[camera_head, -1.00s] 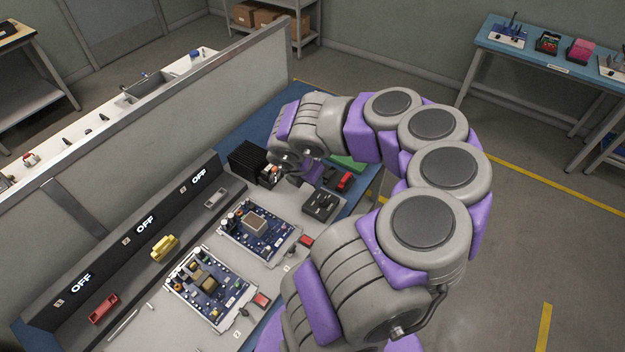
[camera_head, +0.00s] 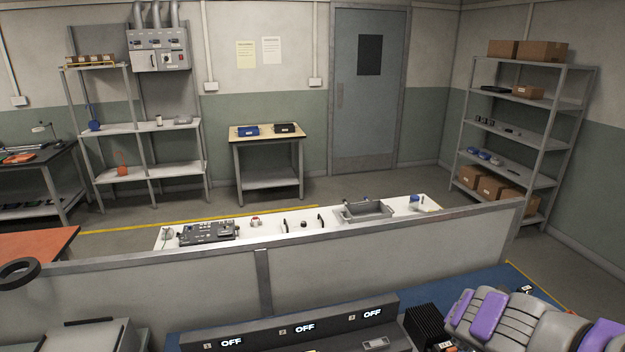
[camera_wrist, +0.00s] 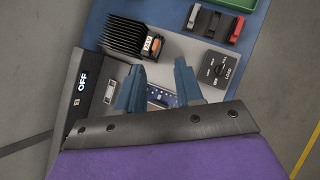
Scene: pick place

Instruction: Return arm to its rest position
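My arm (camera_head: 515,322) shows at the lower right of the head view, partly cut off by the frame, over the blue workbench. My gripper (camera_wrist: 158,66) shows in the wrist view with its two blue fingers spread apart and nothing between them. A blue circuit board (camera_wrist: 162,97) lies on the bench below the gap. The gripper fingers are not seen in the head view.
A black finned heatsink (camera_wrist: 140,37), a dark load box (camera_wrist: 217,68) and a red part (camera_wrist: 238,30) lie ahead of the fingers. A console (camera_head: 290,330) with several OFF displays stands by the grey partition (camera_head: 350,240). A bench and shelves stand beyond.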

